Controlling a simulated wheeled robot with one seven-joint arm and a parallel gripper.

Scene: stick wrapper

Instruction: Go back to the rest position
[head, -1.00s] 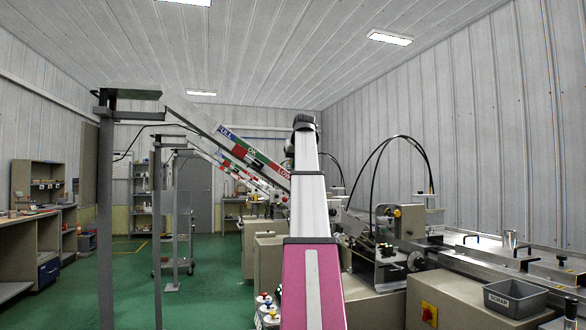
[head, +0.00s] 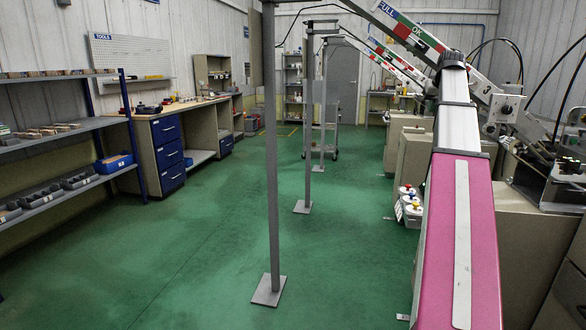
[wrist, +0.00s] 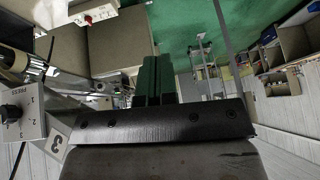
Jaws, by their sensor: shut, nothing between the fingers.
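In the wrist view my gripper (wrist: 154,62) points away from the camera with its two dark fingers together. Nothing shows between them. The tips are over the room, apart from any object. In the head view my pink and white arm reaches up and forward on the right side; the gripper itself is hidden there.
The stick wrapper machines (head: 545,170) stand close on the right of my arm. A grey post (head: 271,150) stands ahead left. A sloping chute (head: 405,25) runs above. Shelves (head: 70,140) and a workbench (head: 165,112) line the left wall. The green floor (head: 190,230) between is clear.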

